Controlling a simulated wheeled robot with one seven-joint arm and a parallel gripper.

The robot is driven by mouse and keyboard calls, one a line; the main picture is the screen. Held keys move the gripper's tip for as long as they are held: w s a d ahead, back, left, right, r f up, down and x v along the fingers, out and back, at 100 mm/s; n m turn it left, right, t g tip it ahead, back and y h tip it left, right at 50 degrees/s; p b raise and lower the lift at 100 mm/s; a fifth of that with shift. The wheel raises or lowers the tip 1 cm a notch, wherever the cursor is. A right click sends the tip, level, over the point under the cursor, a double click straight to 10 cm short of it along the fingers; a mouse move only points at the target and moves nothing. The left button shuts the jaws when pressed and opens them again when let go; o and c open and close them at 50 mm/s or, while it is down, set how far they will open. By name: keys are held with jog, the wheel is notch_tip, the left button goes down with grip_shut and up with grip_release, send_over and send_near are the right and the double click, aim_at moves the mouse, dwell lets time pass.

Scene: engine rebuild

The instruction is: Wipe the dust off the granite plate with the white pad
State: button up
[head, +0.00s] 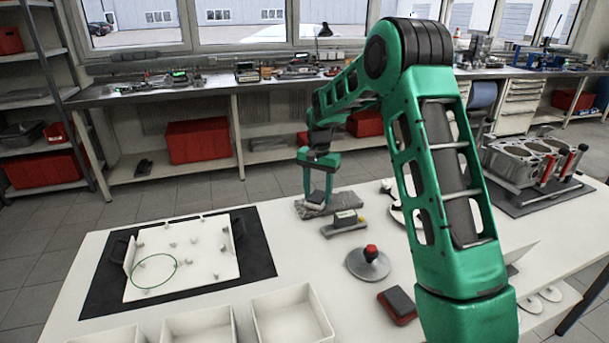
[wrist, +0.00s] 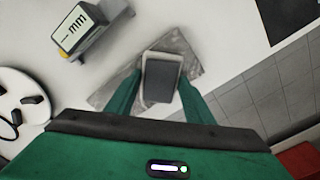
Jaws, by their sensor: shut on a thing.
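The granite plate (head: 345,201) is a small mottled grey slab on the far part of the white table, and it also shows in the wrist view (wrist: 183,48). My gripper (head: 318,188) reaches down over it. In the wrist view its green fingers (wrist: 160,84) are shut on the pad (wrist: 162,80), a block with a dark grey top and a pale rim. The pad is over the plate and appears to be at its surface; its underside is hidden. I cannot make out dust apart from the plate's mottling.
A small gauge with a display (head: 345,219) stands close to the plate. A red-knobbed round piece (head: 369,262) and a red-and-black block (head: 398,304) lie nearer. A white tray (head: 190,283) on a black mat (head: 100,299) is left; an engine block (head: 520,160) is right.

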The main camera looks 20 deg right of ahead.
jog(key=shift+a, duration=1.2)
jog(key=shift+w+a+r, duration=0.1)
jog(key=shift+a+r, duration=0.05)
jog(key=shift+a, duration=0.05)
jog(key=shift+d+r, duration=0.1)
jog(key=shift+r, duration=3.8)
